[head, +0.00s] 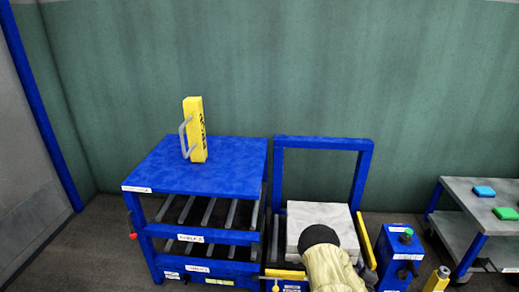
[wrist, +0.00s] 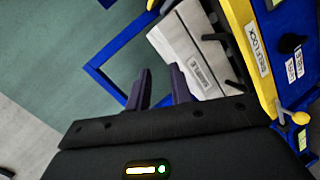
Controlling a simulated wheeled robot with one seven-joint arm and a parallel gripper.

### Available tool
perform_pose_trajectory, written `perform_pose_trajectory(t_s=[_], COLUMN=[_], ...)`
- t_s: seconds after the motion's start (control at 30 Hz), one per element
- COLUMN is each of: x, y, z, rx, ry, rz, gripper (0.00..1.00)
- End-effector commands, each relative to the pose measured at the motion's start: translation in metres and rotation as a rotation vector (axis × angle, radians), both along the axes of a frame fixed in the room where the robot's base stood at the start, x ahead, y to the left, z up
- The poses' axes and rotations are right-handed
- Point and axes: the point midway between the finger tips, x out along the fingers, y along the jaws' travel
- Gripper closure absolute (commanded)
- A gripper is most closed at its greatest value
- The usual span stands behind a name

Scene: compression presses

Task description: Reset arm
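My arm (head: 330,268), cream with a dark joint, reaches in from the bottom of the head view, in front of a press with a blue frame (head: 323,143). It covers part of the pale grey block (head: 304,216) in that press. My gripper's fingers do not show there. In the wrist view my gripper (wrist: 161,84) has two dark fingers standing apart with nothing between them. The grey block (wrist: 185,50), with a label, lies beyond the fingers and to their right. The blue frame (wrist: 103,83) shows behind them.
A blue shelf table (head: 240,160) holding a yellow handled block (head: 194,130) stands left of the press. A blue control box (head: 401,249) with a green button is at right. A yellow labelled bar (wrist: 254,45) is close on the wrist view's right. A grey cart (head: 465,194) stands far right.

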Motion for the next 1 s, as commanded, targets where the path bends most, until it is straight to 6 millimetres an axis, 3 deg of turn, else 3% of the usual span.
perform_pose_trajectory(t_s=[0.03,0.27,0.57,0.77,1.0], x=[0.003,0.001,-0.022,-0.051,-0.1], y=[0.0,0.01,0.048,0.085,0.132], z=[0.016,0.062,0.122,0.165,0.216], rx=[0.041,0.245,0.512,0.671,0.819], ry=[0.007,0.079,0.202,0.304,0.446], rz=[-0.049,-0.244,-0.427,-0.511,-0.581], gripper=[0.78,0.78,0.78,0.78,0.78])
